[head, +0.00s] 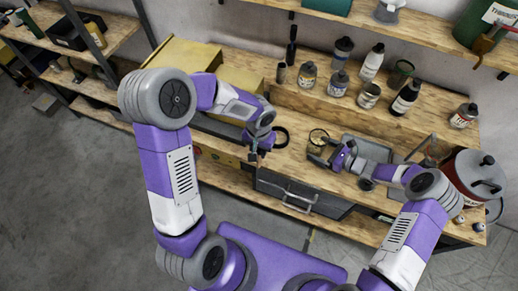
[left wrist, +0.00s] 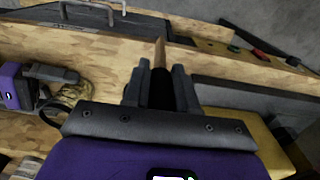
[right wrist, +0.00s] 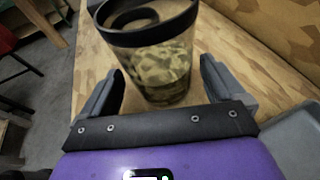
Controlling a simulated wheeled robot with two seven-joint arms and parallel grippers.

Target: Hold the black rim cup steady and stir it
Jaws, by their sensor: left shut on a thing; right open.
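The black rim cup (head: 318,137) stands upright on the wooden workbench, with see-through walls and a mottled greenish lower part. In the right wrist view the cup (right wrist: 160,75) is between the spread fingers of my right gripper (right wrist: 165,82), with a gap visible on the right side. In the head view my right gripper (head: 325,152) is open beside the cup. My left gripper (head: 254,153) is left of the cup, shut on a slim tool. In the left wrist view the tool (left wrist: 160,55) shows a brown pointed end beyond the fingers (left wrist: 161,85); its held part is dark.
A grey tray (head: 362,146) is right of the cup. Several bottles (head: 372,62) stand on the raised shelf behind. A red canister (head: 462,170) is at the right. A drawer handle (head: 300,197) sticks out in front.

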